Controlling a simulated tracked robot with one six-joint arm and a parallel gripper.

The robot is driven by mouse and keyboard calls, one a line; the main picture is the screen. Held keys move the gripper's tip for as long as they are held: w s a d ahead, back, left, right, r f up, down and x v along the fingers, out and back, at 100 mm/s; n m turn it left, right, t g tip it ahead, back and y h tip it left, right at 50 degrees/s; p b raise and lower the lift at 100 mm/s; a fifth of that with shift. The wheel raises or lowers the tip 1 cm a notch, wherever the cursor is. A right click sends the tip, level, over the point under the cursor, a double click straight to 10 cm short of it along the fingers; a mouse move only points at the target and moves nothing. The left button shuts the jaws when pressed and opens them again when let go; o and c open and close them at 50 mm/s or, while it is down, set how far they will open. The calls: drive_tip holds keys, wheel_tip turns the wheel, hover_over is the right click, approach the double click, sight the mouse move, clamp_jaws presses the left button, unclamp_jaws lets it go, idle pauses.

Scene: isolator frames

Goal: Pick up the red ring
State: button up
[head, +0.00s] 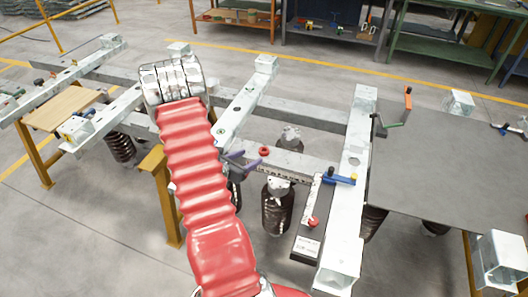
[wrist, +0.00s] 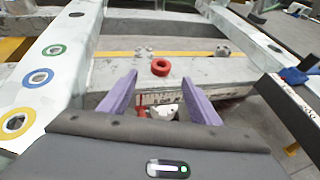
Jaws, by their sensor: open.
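The red ring (wrist: 161,67) lies flat on a grey metal crossbar, ahead of my gripper in the wrist view. It also shows as a small red ring (head: 264,152) on the crossbar in the head view. My gripper (wrist: 160,88) is open, with two purple fingers apart and nothing between them. In the wrist view the ring appears beyond the fingertips, roughly centred between them. In the head view my gripper (head: 238,160) is left of the ring and apart from it; my red arm cover hides part of the frame around it.
A beam (wrist: 40,75) at left carries green, blue and yellow rings. Brown insulators (head: 277,207) hang below the crossbar. A blue-handled part (head: 340,179) and a red-ended lever (head: 313,221) are to the right. A grey table (head: 430,155) stands further right.

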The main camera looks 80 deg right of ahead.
sight(263, 151)
drive_tip(key=shift+x, duration=1.85)
drive_tip(key=shift+s, duration=0.1)
drive_tip(key=shift+x, duration=2.6)
drive_tip(key=shift+a, duration=0.1)
drive_tip(key=shift+c, duration=0.5)
drive_tip(key=c, duration=1)
